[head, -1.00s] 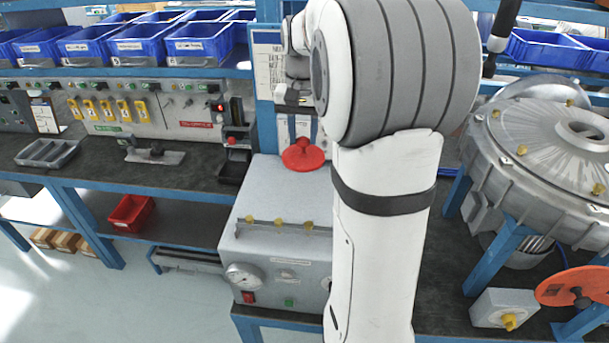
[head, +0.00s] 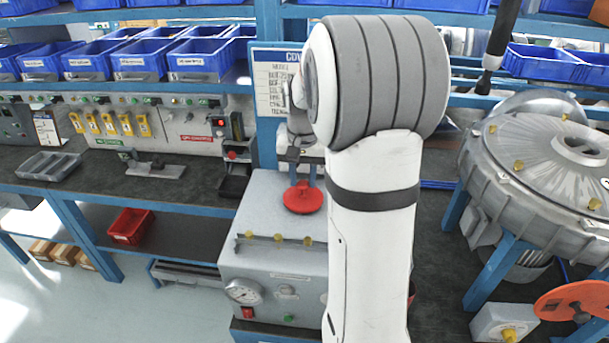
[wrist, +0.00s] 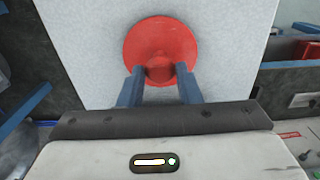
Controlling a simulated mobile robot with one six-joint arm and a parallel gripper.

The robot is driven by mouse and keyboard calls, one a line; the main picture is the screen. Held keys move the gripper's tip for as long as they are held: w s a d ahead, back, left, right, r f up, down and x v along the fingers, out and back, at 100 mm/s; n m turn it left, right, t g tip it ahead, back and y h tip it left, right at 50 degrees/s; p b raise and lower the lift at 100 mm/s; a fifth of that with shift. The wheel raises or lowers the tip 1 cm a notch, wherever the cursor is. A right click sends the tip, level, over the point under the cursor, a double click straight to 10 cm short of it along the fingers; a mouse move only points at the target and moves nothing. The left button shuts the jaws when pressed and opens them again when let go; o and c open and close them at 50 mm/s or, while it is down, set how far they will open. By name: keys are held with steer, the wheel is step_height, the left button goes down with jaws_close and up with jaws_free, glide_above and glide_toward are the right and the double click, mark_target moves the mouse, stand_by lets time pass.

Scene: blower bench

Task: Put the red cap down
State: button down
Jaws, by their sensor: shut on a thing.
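The red cap (head: 303,198) is a round disc with a raised knob in its middle. In the head view it is at the top of the grey test box (head: 262,220), low over or touching the surface; I cannot tell which. In the wrist view the red cap (wrist: 160,48) shows against the box's pale top. My gripper (wrist: 160,75) is shut on the cap's knob, with one blue finger on each side. In the head view my gripper (head: 303,178) comes down on the cap from above, partly hidden by my arm.
A dark bench with a grey tray (head: 48,165) is to the left. A large metal blower housing (head: 545,165) stands to the right. Blue bins (head: 200,58) line the shelf behind.

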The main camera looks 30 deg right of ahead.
mark_target(303, 183)
steer(key=c, duration=1)
jaws_free()
steer(key=shift+c, duration=0.2)
steer(key=shift+r+p, duration=0.35)
step_height(303, 183, up, 11)
steer(key=b, duration=0.1)
steer(key=s+a+f+n+t, duration=0.1)
steer(key=s+a+f+n, duration=0.2)
steer(key=s+a, duration=0.4)
steer(key=s+a+f+n+t, duration=0.2)
steer(key=s+a, duration=0.5)
steer(key=s, duration=0.5)
step_height(303, 183, down, 3)
steer(key=shift+s+r+n, duration=0.15)
steer(key=shift+s+n, duration=0.2)
steer(key=shift+n, duration=0.55)
steer(key=shift+d, duration=0.1)
